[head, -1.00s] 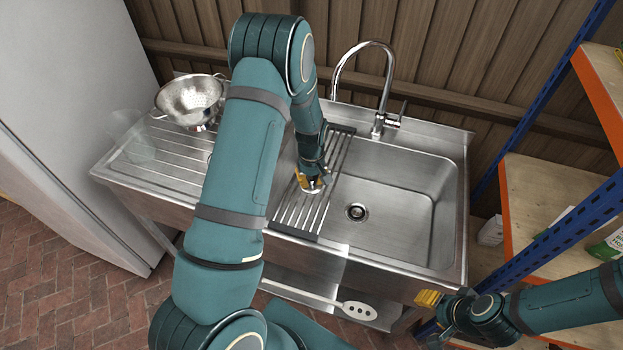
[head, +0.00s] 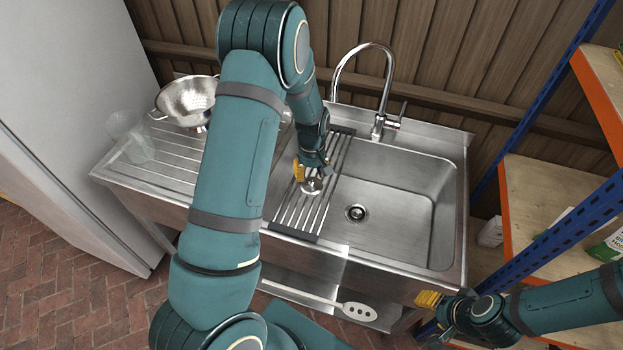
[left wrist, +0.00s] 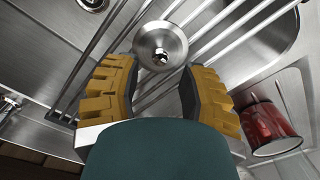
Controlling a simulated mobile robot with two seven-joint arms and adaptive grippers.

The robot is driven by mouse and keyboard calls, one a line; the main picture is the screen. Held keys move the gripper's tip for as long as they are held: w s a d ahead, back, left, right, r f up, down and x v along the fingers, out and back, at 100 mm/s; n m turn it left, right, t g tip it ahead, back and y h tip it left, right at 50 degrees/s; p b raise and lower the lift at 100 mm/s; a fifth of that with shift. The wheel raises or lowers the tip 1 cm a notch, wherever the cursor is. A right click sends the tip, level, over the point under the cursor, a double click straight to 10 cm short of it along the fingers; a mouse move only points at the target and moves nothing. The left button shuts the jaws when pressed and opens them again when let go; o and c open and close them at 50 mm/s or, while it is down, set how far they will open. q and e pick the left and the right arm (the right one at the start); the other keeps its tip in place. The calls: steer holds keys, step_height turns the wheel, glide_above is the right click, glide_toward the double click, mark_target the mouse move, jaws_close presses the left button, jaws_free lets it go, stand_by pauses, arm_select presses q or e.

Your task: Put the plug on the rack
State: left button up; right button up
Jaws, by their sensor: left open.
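The plug (head: 312,185), a round shiny metal disc with a small knob, rests on the bars of the rack (head: 297,213). The rack lies across the left part of the sink. In the left wrist view the plug (left wrist: 160,36) sits just ahead of the fingertips. My left gripper (left wrist: 158,66) is open, with yellow fingers apart and nothing between them. It is just behind the plug in the head view (head: 313,170). My right gripper (head: 428,298) is by the sink's front right corner; its opening cannot be made out.
A steel colander (head: 187,100) and a clear glass (head: 133,140) stand on the drainboard. A red container (left wrist: 268,128) shows in the left wrist view. The tap (head: 385,95) rises behind the sink. The basin (head: 395,200) is empty. Shelving (head: 540,200) stands at the right.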

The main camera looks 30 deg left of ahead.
mark_target(312, 181)
arm_select(q)
step_height(312, 181, up, 8)
steer(key=shift+r, duration=0.25)
arm_select(e)
steer(key=shift+r, duration=0.25)
